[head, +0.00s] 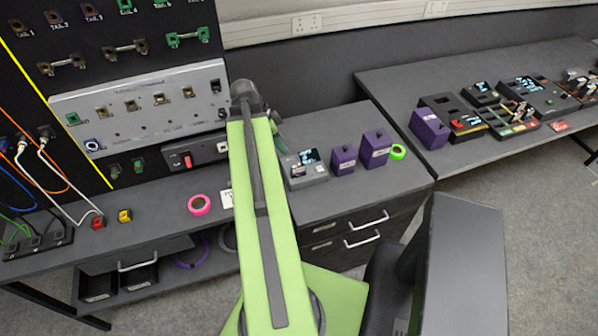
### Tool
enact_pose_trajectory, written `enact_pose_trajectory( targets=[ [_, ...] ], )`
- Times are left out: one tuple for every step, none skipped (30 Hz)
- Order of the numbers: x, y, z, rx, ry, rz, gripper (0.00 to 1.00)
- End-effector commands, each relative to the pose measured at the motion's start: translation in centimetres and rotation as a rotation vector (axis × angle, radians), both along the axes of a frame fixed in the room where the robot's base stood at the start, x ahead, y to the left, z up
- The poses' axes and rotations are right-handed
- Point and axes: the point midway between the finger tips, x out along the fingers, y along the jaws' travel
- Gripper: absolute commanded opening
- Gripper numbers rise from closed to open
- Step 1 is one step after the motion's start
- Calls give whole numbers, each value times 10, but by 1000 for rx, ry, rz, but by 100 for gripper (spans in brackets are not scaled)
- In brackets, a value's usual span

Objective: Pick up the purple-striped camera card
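I cannot make out a card with purple stripes for certain. A white card or label (227,198) with dark marks lies on the bench, partly hidden by my green arm; no purple stripe shows on it. Purple blocks stand on the right part of the bench: a smaller one (343,160) and a larger one (375,148). Another purple box (429,128) stands on the right-hand table. My arm reaches up across the middle of the view; my gripper is hidden behind it, and its fingers do not show.
A grey device with a screen (304,168) stands right of my arm. A black panel (120,60) with connectors rises at left. Several devices crowd the right table (500,70).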

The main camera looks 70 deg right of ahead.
Motion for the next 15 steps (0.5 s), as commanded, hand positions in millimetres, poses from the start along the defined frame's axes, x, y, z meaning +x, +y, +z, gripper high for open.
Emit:
enact_pose_trajectory(
  targets=[
    [-2, -2, -14, 0, 0, -1, 40],
    [-3, -3, -19, 0, 0, -1, 40],
    [-5, -5, -27, 0, 0, 0, 40],
    [-7, -6, -34, 0, 0, 0, 40],
    [-9, -8, -40, 1, 1, 1, 40],
    [-12, -10, -49, 2, 0, 1, 40],
    [-14, -12, -55, 1, 0, 0, 40],
    [-16, -13, -62, 1, 0, 0, 40],
    [-18, -15, -70, 1, -1, 0, 40],
    [-20, -17, -76, 1, -1, 1, 40],
    [-22, -19, -82, 1, -1, 1, 40],
    [-24, -21, -90, 1, -1, 1, 40],
    [-27, -23, -95, 0, 0, 1, 40],
    [-28, -24, -100, 0, 0, 1, 40],
    [-30, -26, -106, 1, -1, 1, 40]
  ],
)
